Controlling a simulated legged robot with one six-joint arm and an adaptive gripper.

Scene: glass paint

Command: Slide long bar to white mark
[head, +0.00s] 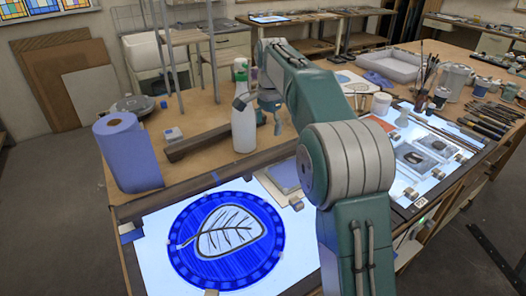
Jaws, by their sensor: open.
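My gripper (269,122) hangs fingers down, open and empty, above the wooden bench just right of a white spray bottle (243,132). A dark brown bar (198,144) lies on the bench left of the bottle, its right end partly hidden behind the bottle. A longer dark strip (185,190) runs along the back edge of the lit panel, with a bit of blue tape on it. I cannot tell for sure which of these is the long bar. My gripper touches neither. I cannot make out a white mark on the bench.
A blue paper roll (128,153) stands at the left. A lit panel (150,240) with a round blue leaf glass (228,240) lies in front. A small blue-white block (173,134) sits behind the bar. Jars, brushes and a white tray (385,64) crowd the right.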

